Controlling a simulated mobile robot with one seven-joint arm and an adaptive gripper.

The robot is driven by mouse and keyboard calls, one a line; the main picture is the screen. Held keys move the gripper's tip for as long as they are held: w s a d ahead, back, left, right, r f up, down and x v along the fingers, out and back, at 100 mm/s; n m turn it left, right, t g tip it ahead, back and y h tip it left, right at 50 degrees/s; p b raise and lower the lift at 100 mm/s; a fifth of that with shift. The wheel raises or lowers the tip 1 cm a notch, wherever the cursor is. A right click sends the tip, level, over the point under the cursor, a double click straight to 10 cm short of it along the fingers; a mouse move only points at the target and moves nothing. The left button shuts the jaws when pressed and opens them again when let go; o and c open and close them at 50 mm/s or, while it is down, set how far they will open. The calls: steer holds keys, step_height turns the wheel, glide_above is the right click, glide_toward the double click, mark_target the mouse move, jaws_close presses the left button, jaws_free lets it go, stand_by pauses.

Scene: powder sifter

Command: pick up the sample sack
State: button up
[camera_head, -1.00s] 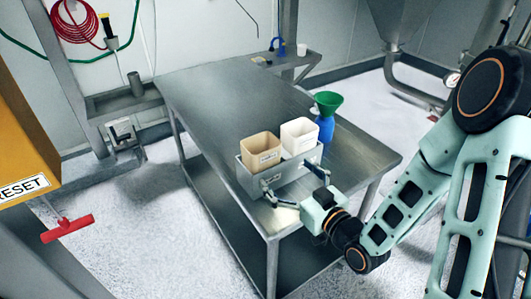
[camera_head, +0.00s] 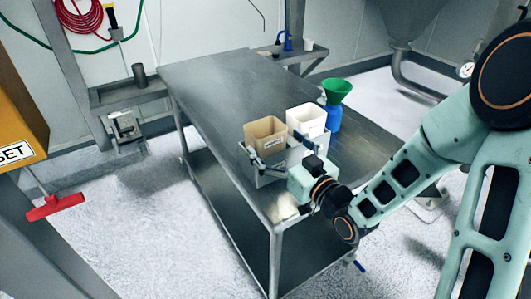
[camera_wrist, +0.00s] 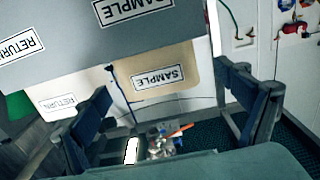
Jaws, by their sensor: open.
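The sample sack (camera_head: 261,130) is a tan, open-topped, box-shaped bag standing upright in the left part of a grey holder (camera_head: 259,177) on the steel table. In the wrist view the tan sack (camera_wrist: 193,60) bears a SAMPLE label, and the grey holder (camera_wrist: 60,68) shows SAMPLE and RETURN labels. My gripper (camera_head: 274,154) is at the near side of the holder, close to the sack. It also shows in the wrist view (camera_wrist: 172,112), where its two fingers are wide apart with nothing held between them. My gripper hides part of the holder's front.
A white RETURN container (camera_head: 306,121) stands right beside the sack. A blue bottle (camera_head: 333,117) with a green funnel (camera_head: 337,88) stands just behind it. The steel table (camera_head: 215,90) is clear toward its far left. A red-handled tool (camera_head: 55,207) is at the left.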

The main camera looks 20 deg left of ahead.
mark_target(258, 125)
steer(key=p+x, duration=0.1)
steer(key=x, duration=0.4)
steer(key=shift+w, duration=0.2)
steer(key=shift+c, duration=0.3)
steer(key=c, duration=1.6)
steer(key=shift+r, duration=0.15)
